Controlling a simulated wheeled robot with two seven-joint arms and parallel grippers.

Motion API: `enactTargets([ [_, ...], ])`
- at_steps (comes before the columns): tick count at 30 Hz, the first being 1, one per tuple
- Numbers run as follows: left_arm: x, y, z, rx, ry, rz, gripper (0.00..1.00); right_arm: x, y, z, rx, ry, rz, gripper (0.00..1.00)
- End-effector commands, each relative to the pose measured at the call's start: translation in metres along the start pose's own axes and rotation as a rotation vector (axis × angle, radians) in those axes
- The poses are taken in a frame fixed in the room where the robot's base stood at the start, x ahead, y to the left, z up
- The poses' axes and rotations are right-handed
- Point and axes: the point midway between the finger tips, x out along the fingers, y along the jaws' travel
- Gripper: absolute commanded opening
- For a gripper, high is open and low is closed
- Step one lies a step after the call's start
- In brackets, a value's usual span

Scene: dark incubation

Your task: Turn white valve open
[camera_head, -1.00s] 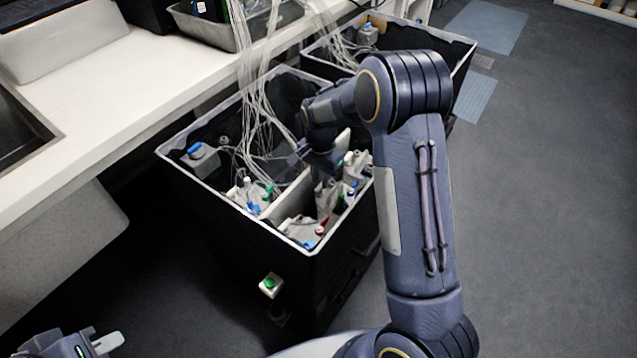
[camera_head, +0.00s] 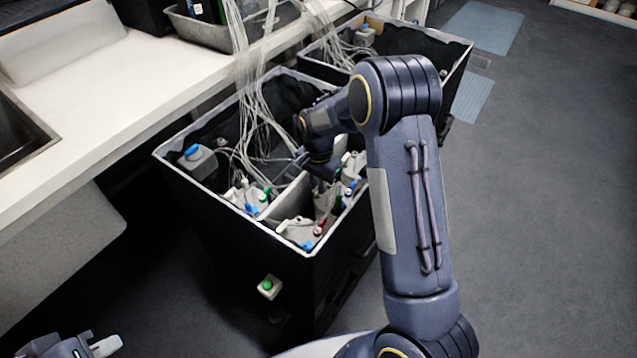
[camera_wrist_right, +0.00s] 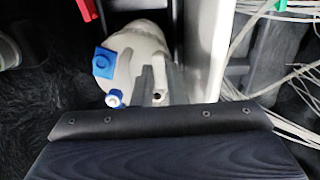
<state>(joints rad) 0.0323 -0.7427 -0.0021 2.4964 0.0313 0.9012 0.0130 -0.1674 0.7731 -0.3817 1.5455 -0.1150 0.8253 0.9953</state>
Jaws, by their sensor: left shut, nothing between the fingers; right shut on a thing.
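My right gripper (camera_head: 303,160) reaches down into the near black crate, above the white divider (camera_head: 288,200). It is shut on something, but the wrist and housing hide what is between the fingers. White valve pieces (camera_head: 234,193) sit on the bottles at the left of the divider. In the right wrist view, a whitish bottle (camera_wrist_right: 137,50) with a blue square knob (camera_wrist_right: 104,63) and a small blue-and-white fitting (camera_wrist_right: 114,98) lies beyond the dark housing. I cannot tell which white piece is the task's valve. My left gripper (camera_head: 97,345) is shut and empty at the bottom left, away from the crate.
The near crate (camera_head: 228,213) holds several bottles with coloured fittings, and pale tubes (camera_head: 250,90) hang into it. A second crate (camera_head: 455,50) stands behind. A white counter (camera_head: 130,85) runs along the left. The floor (camera_head: 545,210) at right is clear.

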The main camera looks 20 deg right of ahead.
Motion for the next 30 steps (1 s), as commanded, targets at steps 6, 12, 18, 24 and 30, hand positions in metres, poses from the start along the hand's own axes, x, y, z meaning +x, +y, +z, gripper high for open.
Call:
enactTargets([
  [6,-0.0006,0.0003,-0.0003,0.000,0.000,0.000,0.00,-0.0005,-0.0001,-0.0009,-0.095,0.001,0.000,0.00],
  [12,-0.0012,0.0005,-0.0006,0.000,0.000,0.000,0.00,-0.0007,-0.0009,-0.0008,-0.256,0.001,0.000,0.00],
  [18,-0.0015,0.0007,-0.0007,0.000,0.000,0.000,0.00,-0.0006,-0.0016,-0.0008,-0.447,0.002,0.000,0.00],
  [24,-0.0016,0.0007,-0.0008,0.000,0.000,0.000,0.00,-0.0007,-0.0024,-0.0004,-0.637,0.002,-0.001,0.00],
  [30,-0.0018,0.0008,-0.0009,0.000,0.000,0.000,0.00,-0.0008,-0.0033,0.0004,-0.827,0.002,-0.001,0.00],
])
